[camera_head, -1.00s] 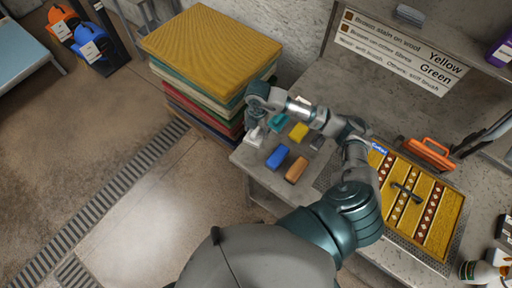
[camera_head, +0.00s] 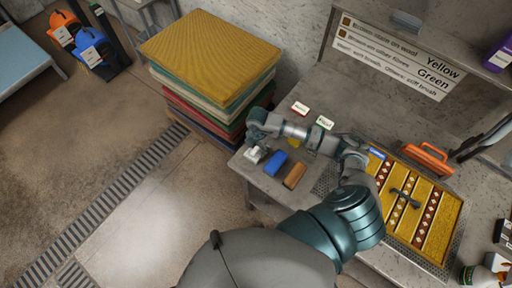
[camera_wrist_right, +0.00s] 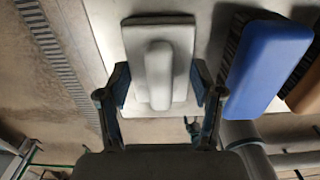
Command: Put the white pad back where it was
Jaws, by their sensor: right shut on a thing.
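In the right wrist view the white pad (camera_wrist_right: 158,70) shows a flat base with a raised grip, between the two fingers of my right gripper (camera_wrist_right: 160,88). I cannot tell whether the pad touches the bench. My left gripper is not in view.
My arm partly hides a yellow pad (camera_head: 294,142). Small labels (camera_head: 300,107) stand behind the arm. A rug stack (camera_head: 210,55) rises at the left. A patterned rug piece (camera_head: 425,215) lies right.

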